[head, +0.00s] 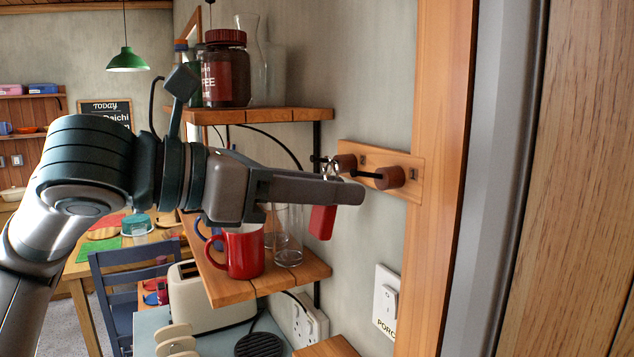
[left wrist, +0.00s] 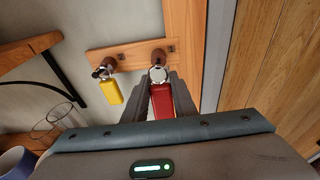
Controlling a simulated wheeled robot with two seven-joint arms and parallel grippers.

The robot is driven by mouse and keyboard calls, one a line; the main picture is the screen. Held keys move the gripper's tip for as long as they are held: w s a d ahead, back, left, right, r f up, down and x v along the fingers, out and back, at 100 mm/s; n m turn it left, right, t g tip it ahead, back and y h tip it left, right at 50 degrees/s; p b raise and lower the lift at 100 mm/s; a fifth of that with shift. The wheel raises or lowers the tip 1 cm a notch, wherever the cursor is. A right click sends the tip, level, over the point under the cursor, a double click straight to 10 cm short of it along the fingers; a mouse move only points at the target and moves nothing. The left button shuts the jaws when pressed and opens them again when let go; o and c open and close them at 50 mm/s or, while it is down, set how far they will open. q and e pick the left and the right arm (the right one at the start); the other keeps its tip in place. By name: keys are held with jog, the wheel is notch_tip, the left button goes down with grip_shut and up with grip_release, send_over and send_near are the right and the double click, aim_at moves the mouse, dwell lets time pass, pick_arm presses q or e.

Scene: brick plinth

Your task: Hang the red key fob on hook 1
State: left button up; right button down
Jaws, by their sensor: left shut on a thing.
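My left gripper (head: 350,190) is shut on the red key fob (head: 321,222), which hangs below the fingers. In the left wrist view the red fob (left wrist: 162,103) is between the fingertips (left wrist: 163,85). Its metal ring (left wrist: 158,74) overlaps the right-hand peg (left wrist: 158,57); I cannot tell whether it is around it. The wooden hook board (head: 414,175) is on the wall with two round-ended pegs; the right-hand one (head: 390,178) is close to the fingertips. A yellow fob (left wrist: 111,91) hangs at the left-hand peg (left wrist: 107,64). The hook labels are too small to read.
A wooden door frame (head: 437,150) stands right of the board. A shelf (head: 225,290) with a red mug (head: 246,252) and a clear glass (head: 288,240) is below my gripper. An upper shelf (head: 270,115) holds a coffee jar (head: 226,75). A light switch (head: 387,300) is below the board.

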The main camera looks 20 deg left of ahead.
aim_at(380, 189)
pick_arm(q)
jog(key=shift+r+p+x, duration=0.1)
jog(key=shift+p+x, duration=0.1)
jog(key=shift+x, duration=0.85)
jog(key=shift+r+p+x, duration=0.15)
jog(key=shift+p+x, duration=0.05)
jog(key=shift+x, duration=0.85)
jog(key=shift+w+d+f, duration=0.25)
jog(key=shift+w+d, duration=0.05)
jog(key=shift+w, duration=0.1)
jog(key=shift+w+d+f+p, duration=0.1)
jog(key=shift+f+p, duration=0.05)
jog(key=shift+p, duration=0.15)
jog(key=o, duration=1.1)
